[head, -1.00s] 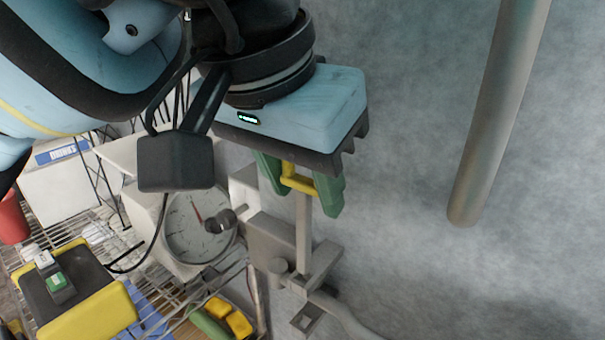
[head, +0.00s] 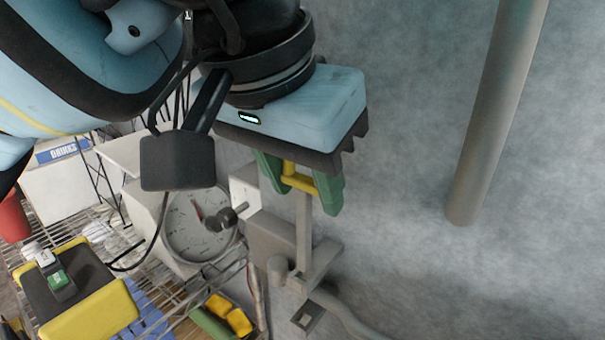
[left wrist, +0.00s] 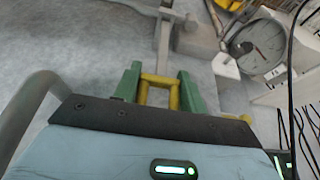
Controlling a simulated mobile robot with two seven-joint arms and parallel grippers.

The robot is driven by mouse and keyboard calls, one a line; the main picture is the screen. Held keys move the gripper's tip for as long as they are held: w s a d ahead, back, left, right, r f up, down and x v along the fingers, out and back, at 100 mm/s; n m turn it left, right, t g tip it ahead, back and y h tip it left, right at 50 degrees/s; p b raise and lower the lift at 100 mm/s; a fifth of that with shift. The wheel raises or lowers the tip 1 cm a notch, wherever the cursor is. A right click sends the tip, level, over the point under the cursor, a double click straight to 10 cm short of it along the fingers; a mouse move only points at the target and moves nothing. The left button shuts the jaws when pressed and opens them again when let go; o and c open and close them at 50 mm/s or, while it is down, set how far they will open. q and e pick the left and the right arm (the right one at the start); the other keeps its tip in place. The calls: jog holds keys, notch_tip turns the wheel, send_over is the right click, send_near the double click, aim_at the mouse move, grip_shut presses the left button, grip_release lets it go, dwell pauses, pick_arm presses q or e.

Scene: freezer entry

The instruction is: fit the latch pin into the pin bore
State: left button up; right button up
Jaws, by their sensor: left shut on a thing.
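The latch pin has a yellow handle (head: 298,180) and a straight grey shank (head: 303,225) pointing down. My left gripper (head: 301,188), with green fingers, is shut on the yellow handle. In the left wrist view the handle (left wrist: 158,80) sits between the green fingers (left wrist: 157,86), and the shank (left wrist: 164,48) runs away from them. The shank's lower end overlaps the grey latch bracket (head: 325,258) in the head view; I cannot tell whether it touches. A small square opening (head: 306,316), possibly the pin bore, shows below the bracket. My right gripper is out of view.
A grey wall fills the right side, with a thick pipe (head: 490,120) standing off it. A round dial gauge (head: 200,224) is left of the bracket. A wire shelf holds a yellow and black box (head: 90,310) and other goods. Open space lies right of the gripper.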

aim_at(300, 220)
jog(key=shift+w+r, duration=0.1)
pick_arm(q)
jog(key=shift+f+b, duration=0.9)
jog(key=shift+f, duration=1.6)
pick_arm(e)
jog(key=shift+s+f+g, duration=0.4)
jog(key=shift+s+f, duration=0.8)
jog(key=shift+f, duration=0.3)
pick_arm(q)
jog(key=shift+f+b, duration=1.55)
jog(key=shift+f, duration=1.65)
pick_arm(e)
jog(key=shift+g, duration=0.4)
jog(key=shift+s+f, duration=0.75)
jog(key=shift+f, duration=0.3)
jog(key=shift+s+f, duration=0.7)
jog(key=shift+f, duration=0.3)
pick_arm(q)
jog(key=o, duration=1.2)
jog(key=v, duration=0.8)
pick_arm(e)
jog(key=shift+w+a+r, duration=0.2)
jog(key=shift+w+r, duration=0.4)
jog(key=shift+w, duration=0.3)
